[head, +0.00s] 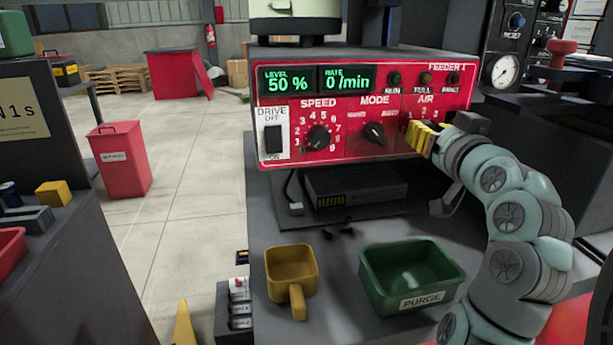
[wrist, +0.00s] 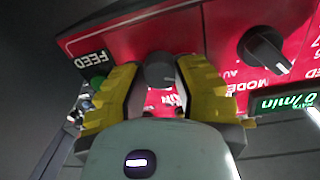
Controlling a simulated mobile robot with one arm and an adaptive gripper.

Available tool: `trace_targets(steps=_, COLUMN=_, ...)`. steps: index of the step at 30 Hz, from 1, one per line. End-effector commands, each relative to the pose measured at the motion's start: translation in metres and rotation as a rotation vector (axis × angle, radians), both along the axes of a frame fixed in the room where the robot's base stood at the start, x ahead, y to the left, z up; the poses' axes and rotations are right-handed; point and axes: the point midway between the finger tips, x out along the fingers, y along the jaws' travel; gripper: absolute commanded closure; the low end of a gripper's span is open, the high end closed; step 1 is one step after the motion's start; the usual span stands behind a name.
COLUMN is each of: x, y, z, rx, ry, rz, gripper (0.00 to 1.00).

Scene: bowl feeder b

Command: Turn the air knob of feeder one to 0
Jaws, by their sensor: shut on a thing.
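The red control panel (head: 350,150) of feeder 1 stands at the back of the bench. Its displays read level 50 % and rate 0/min. The AIR knob is hidden behind my gripper in the head view. My gripper (head: 424,138), with yellow fingers, is at the AIR section on the panel's right. In the wrist view the dark air knob (wrist: 160,70) sits between the two fingers of my gripper (wrist: 155,88), which is shut on it. The knob's pointer and scale cannot be read. The MODE knob (head: 374,133) is left of my gripper and also shows in the wrist view (wrist: 264,50).
The SPEED knob (head: 319,137) and drive switch (head: 273,139) are farther left on the panel. Below are a green PURGE bin (head: 377,285), a yellow scoop (head: 290,266) and a dark box (head: 350,184). A pressure gauge (head: 504,71) is at the right.

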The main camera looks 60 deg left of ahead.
Motion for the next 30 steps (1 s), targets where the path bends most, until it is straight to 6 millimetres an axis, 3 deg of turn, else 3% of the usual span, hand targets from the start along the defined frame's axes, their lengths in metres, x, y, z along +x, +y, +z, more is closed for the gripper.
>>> trace_targets(steps=1, x=-0.0007, y=0.0013, z=-0.0075, rx=-0.024, ry=-0.042, rz=0.004, gripper=1.00)
trace_targets(steps=15, x=0.0006, y=0.0005, z=-0.0049, rx=-0.141, ry=-0.313, rz=0.003, gripper=1.00)
trace_targets(steps=30, x=0.0012, y=0.0004, z=-0.0048, rx=-0.169, ry=-0.370, rz=0.003, gripper=1.00)
